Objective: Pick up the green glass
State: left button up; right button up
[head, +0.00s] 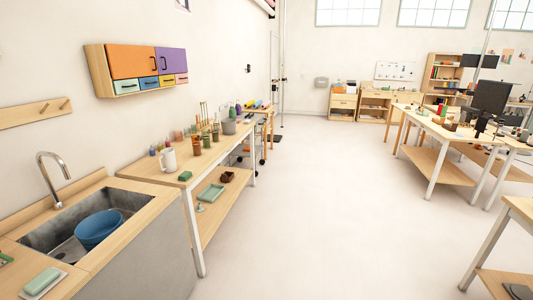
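Neither of my grippers is in view. Several small jars or cups stand on the long wooden table along the left wall. Among them are a brownish one (196,145) and greenish ones (206,141) (215,133), all upright and partly close together. They are too small for me to tell which, if any, is the green glass. A green block (185,176) lies near the table's front end, beside a white pitcher (168,160).
The table's lower shelf holds a green tray (211,193). Other tables (437,163) stand at right. The middle floor is clear.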

aim_at(205, 132)
jog(key=i+l+u, duration=0.2)
jog(key=i, duration=0.6)
jog(key=i+l+u, duration=0.1)
jog(key=i+u, duration=0.3)
jog(key=i+l+u, duration=0.2)
jog(key=i+u, duration=0.2)
jog(key=i+l+u, duration=0.25)
jog(key=u, duration=0.2)
jog(key=i+l+u, duration=0.25)
jog(key=l+u, duration=0.15)
jog(key=i+l+u, duration=0.25)
jog(key=l, duration=0.2)
jog(key=l+u, duration=0.2)
jog(key=l, duration=0.2)
jog(key=i+l+u, duration=0.1)
jog(key=l+u, duration=0.15)
jog(key=l, duration=0.25)
